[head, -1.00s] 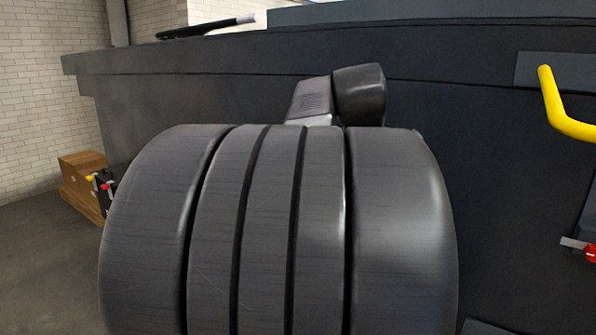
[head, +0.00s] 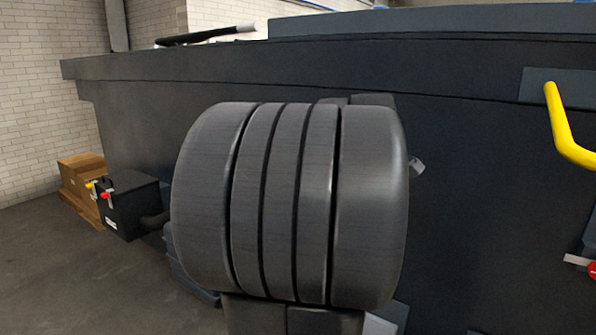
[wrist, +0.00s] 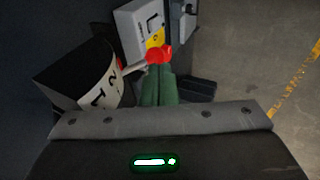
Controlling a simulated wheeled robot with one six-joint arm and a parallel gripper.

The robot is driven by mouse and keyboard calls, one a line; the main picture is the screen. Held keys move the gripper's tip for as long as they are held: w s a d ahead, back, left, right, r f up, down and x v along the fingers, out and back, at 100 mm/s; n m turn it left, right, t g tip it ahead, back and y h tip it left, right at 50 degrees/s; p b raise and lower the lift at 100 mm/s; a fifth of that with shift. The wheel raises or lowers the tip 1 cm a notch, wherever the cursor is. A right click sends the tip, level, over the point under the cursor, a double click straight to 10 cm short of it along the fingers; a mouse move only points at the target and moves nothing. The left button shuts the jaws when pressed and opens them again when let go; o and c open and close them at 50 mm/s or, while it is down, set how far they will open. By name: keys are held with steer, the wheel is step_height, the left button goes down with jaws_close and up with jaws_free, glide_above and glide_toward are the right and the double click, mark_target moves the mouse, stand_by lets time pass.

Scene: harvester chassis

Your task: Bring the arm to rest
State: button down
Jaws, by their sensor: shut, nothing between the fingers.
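My own arm fills the middle of the head view as a large dark ribbed link. It hides whatever lies behind it, and I cannot make out my gripper there. In the wrist view my gripper (wrist: 158,92) shows as two dark green fingers side by side, shut and empty, beyond a grey bolted plate. A red knob (wrist: 158,55) shows just past the fingertips. I cannot tell whether they touch it.
The dark chassis wall (head: 470,130) stands close behind my arm, with a yellow handle (head: 562,125) at right. A black box (head: 130,205) and brown cartons (head: 78,178) stand at left. In the wrist view, a black and white labelled object (wrist: 85,78) is near the fingers. Floor at left is clear.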

steer(key=s+r+g+y+p, duration=0.1)
steer(key=s+r+g+p, duration=0.1)
steer(key=r, duration=0.9)
steer(key=s+p, duration=0.1)
steer(key=p, duration=0.1)
steer(key=shift+y+p, duration=0.3)
steer(key=shift+a+f, duration=0.1)
steer(key=shift+f, duration=0.05)
